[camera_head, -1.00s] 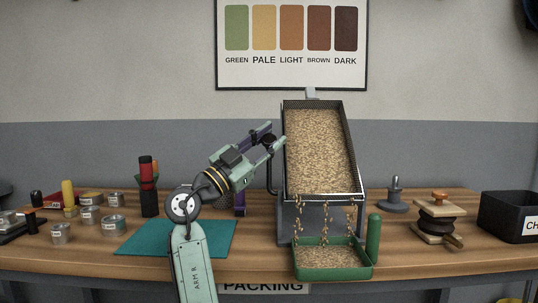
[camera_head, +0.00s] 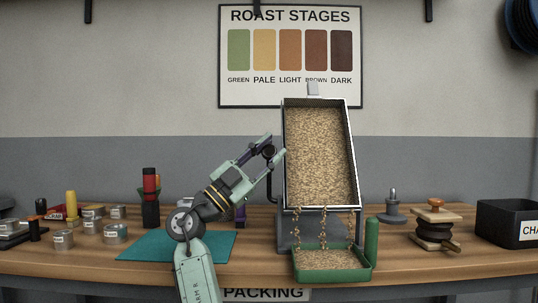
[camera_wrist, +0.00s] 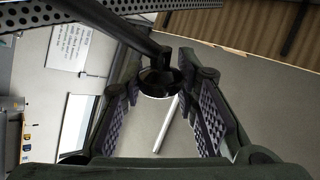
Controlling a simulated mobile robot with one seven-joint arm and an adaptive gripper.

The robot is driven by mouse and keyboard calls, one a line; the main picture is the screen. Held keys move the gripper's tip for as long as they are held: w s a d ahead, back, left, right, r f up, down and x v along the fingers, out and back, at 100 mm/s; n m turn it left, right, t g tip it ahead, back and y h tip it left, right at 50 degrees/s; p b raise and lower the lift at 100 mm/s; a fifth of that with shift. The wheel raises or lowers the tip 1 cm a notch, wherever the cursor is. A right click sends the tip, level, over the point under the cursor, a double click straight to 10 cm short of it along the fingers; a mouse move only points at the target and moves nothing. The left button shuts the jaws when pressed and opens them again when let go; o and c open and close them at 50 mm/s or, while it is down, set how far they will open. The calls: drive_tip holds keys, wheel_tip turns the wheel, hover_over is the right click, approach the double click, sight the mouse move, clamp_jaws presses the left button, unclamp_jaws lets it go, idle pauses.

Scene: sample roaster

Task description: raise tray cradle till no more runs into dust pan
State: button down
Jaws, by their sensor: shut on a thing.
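The tray cradle (camera_head: 286,165) is a dark tray with a bright rim, tipped steeply towards me and full of pale beans (camera_head: 320,150). Several thin streams of beans (camera_head: 323,222) fall from its lower lip into the green dust pan (camera_head: 334,276) below. The pan holds a layer of pale beans. My gripper (camera_head: 270,152), left of the tray, is shut on the cradle's black handle knob (camera_wrist: 160,82). In the wrist view the knob sits between the textured finger pads, with its dark rod running to the upper left.
A teal mat (camera_head: 150,245) and several labelled tins (camera_head: 115,233) lie on the left of the bench. A tamper-like tool (camera_head: 392,207), a wooden-topped stack (camera_head: 435,225) and a black bin (camera_head: 508,222) stand on the right. A roast chart (camera_head: 290,98) hangs behind the tray.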

idle(0.3)
drive_tip(key=c, duration=1.2)
unclamp_jaws()
drive_tip(key=shift+c, duration=0.2)
drive_tip(key=v, duration=1.2)
